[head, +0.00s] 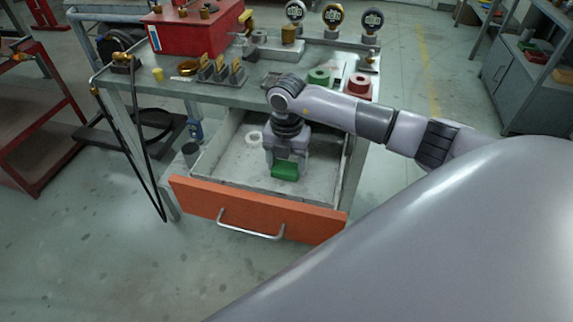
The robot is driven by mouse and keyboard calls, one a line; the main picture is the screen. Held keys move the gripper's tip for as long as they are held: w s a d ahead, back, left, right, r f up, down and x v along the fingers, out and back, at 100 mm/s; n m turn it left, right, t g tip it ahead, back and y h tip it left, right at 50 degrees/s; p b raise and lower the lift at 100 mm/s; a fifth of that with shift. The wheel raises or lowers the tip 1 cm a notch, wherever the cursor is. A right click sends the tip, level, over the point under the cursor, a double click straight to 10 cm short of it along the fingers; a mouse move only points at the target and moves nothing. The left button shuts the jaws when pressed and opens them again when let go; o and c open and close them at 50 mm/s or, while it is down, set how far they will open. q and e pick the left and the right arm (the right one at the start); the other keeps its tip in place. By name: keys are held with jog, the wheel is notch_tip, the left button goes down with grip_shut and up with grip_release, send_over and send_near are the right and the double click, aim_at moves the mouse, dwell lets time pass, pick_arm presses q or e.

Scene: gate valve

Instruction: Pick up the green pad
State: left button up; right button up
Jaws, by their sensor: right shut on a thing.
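The green pad (285,171) is in the open drawer (225,178), toward its front and right of the middle. My right gripper (286,165) points down into the drawer and is shut on the green pad. Its wrist hides part of the drawer behind it. I cannot tell whether the pad touches the drawer floor. My left gripper is not in view.
The drawer's orange front (250,209) is pulled out below the grey workbench (180,88). A white ring (253,138) lies in the drawer. The bench holds a red box (195,30), a green roll (318,77), a red roll (359,85) and several gauges (333,18).

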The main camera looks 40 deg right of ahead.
aim_at(287, 166)
notch_tip(287, 166, up, 20)
jog(key=p, duration=0.2)
jog(key=shift+f, duration=0.2)
